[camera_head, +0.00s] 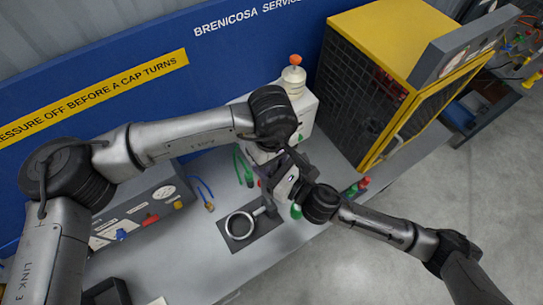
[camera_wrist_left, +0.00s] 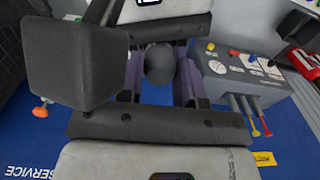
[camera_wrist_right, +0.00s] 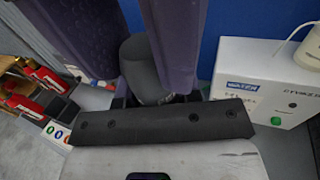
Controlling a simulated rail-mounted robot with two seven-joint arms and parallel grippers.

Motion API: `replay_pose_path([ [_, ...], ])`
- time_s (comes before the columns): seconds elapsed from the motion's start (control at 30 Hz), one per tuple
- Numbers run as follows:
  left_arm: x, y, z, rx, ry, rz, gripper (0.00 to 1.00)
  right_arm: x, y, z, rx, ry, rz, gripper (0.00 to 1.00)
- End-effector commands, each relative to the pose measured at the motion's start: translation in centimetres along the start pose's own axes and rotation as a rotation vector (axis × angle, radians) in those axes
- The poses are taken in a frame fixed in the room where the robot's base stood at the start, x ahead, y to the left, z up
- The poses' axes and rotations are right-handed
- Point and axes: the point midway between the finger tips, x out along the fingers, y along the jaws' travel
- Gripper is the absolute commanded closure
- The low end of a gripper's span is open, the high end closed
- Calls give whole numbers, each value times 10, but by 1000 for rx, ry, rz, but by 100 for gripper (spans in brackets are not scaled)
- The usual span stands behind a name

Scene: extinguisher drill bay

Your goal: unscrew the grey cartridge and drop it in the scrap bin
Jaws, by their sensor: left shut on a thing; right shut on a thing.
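My left gripper (camera_wrist_left: 158,72) and my right gripper (camera_wrist_right: 138,60) face each other above the bench, close together. In the left wrist view a dark grey rounded piece (camera_wrist_left: 160,64) sits between my purple fingers. In the right wrist view a dark grey rounded piece (camera_wrist_right: 139,68) also sits between my fingers. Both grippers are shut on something. I cannot tell which piece is the grey cartridge, or where the two join, since the fingers cover them. In the head view my arms hide most of the grip. I cannot identify the scrap bin for sure.
An empty ring holder (camera_head: 239,226) on a dark plate lies on the bench just below the grippers. A gauge panel (camera_head: 140,215) is at left, with a black open container (camera_head: 106,292) in front. A white box (camera_head: 305,115) and yellow-framed cage (camera_head: 385,45) stand behind and right.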

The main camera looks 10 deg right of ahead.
Motion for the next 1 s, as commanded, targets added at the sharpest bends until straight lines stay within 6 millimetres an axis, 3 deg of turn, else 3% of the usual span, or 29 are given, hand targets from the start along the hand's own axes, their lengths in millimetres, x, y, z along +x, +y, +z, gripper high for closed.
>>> replay_pose_path([
  [0.1,0,0,-1,-168,0,2,95,0,-1,2,-3,-4,-2,100],
  [1.0,-1,-1,-2,-160,2,-1,95,0,-1,1,-3,-2,-3,100],
])
